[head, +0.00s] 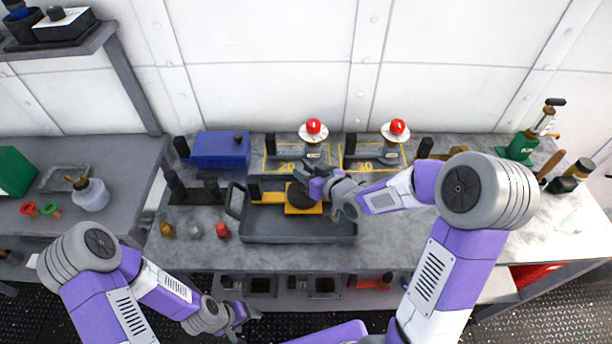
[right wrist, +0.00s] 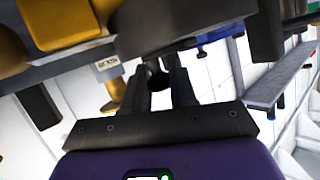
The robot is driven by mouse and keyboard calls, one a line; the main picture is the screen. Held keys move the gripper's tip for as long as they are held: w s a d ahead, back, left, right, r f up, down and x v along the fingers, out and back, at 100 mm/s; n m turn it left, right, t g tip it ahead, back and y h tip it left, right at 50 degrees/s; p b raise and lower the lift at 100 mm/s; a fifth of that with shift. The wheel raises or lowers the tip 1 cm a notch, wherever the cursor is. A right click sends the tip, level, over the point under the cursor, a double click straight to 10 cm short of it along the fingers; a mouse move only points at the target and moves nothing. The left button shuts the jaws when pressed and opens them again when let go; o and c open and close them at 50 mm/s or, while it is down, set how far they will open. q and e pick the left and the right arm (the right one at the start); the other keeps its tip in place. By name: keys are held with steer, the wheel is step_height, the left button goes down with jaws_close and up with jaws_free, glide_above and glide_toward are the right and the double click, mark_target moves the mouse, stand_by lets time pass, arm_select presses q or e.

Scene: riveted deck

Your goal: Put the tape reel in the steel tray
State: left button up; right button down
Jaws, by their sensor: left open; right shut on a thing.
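The steel tray (head: 275,238) is a dark grey, low-walled tray on the middle of the bench. A dark round thing on a yellow base (head: 303,209), which looks like the tape reel, is over the tray's back part; whether it touches the tray floor is unclear. My right gripper (head: 312,183) is over this thing, shut on a dark part of it. In the right wrist view the fingers (right wrist: 160,82) close around something dark, and its outline is mostly hidden. My left gripper (head: 240,315) is open and empty, low in front of the bench.
A blue box (head: 221,149) stands behind the tray at left. Two stands with red knobs (head: 314,128) (head: 397,128) stand in yellow-marked areas at the back. Small bottles (head: 195,229) sit left of the tray.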

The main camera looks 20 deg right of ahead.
steer(key=shift+f, duration=0.35)
steer(key=shift+r, duration=0.15)
steer(key=c, duration=1.4)
jaws_free()
steer(key=shift+f, duration=0.25)
steer(key=o, duration=0.5)
steer(key=shift+r, duration=0.15)
